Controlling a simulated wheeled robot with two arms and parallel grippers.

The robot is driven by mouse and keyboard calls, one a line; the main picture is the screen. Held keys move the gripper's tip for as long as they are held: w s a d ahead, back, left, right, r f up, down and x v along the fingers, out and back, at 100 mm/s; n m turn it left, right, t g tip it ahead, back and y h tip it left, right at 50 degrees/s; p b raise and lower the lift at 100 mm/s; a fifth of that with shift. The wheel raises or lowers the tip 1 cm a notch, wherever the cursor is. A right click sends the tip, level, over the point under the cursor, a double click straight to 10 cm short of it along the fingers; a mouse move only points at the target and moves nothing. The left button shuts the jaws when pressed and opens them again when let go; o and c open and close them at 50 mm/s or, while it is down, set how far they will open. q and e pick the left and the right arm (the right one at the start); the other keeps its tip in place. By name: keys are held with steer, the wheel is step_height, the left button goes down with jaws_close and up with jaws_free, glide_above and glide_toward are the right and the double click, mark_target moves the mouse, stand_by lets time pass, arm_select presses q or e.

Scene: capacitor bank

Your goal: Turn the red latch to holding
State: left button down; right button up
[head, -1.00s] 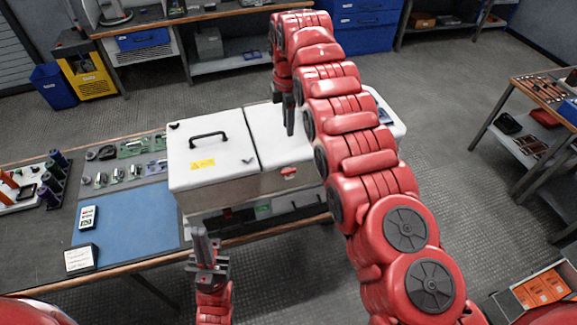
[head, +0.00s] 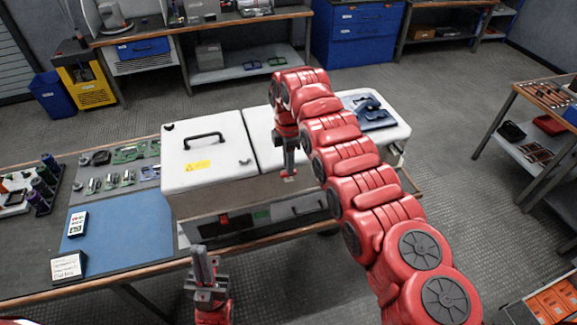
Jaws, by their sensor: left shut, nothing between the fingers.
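A white cabinet (head: 206,166) with two lids stands on the bench. The red latch (head: 291,179) is on the front of its right-hand part, mostly hidden by my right gripper (head: 289,173). That gripper points down with its fingertips at the latch. I cannot tell whether it touches or grips the latch, or which way the latch is turned. My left gripper (head: 202,263) is shut and empty, pointing up in front of the bench, below and left of the latch.
A black handle (head: 204,137) tops the left lid. A grey front panel (head: 260,221) with a handle lies below. A blue mat (head: 120,229) with small cards and circuit boards are on the left. Dark blue parts (head: 373,114) lie at the cabinet's right end.

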steer(key=shift+w+f, duration=0.1)
steer(key=shift+f, duration=1.15)
jaws_close()
